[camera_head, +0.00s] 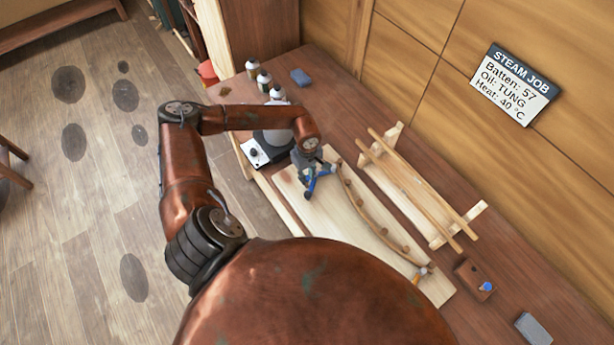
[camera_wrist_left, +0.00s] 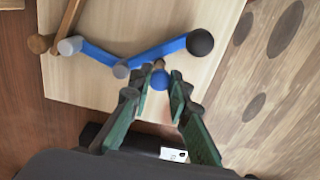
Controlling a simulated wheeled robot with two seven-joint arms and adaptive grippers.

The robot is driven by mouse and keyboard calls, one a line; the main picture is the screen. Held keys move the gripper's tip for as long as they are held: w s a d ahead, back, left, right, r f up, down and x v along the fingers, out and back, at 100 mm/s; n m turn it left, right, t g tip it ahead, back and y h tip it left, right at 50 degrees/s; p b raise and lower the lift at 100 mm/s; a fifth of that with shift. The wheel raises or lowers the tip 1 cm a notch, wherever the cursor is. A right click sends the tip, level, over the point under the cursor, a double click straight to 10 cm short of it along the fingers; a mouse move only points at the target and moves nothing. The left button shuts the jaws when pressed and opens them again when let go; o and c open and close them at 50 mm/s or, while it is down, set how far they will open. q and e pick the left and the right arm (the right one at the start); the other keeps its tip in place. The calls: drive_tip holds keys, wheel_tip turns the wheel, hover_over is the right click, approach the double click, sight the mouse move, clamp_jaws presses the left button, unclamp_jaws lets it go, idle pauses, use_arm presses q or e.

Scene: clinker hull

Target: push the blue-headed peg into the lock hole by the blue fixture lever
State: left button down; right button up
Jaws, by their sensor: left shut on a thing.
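The bent blue lever (camera_wrist_left: 96,54) lies just past the peg, with a black knob at one end and a grey pivot. I cannot make out the lock hole or whether the peg tip touches it. My right gripper is not in view.
A wooden rack with rods (camera_head: 418,187) stands behind. A brown block (camera_head: 472,278) with a blue round piece is at right. Bottles (camera_head: 264,80) stand at the back left.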

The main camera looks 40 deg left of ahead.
use_arm(q)
drive_tip(key=shift+f+b, duration=0.3)
drive_tip(key=shift+f, duration=0.1)
drive_tip(key=c, duration=1.7)
unclamp_jaws()
drive_tip(key=shift+c, duration=0.2)
drive_tip(key=shift+r, duration=0.1)
drive_tip(key=shift+r+p, duration=0.4)
drive_tip(key=shift+r, duration=0.2)
drive_tip(key=shift+r+p, duration=1.55)
drive_tip(key=shift+r, duration=1.8)
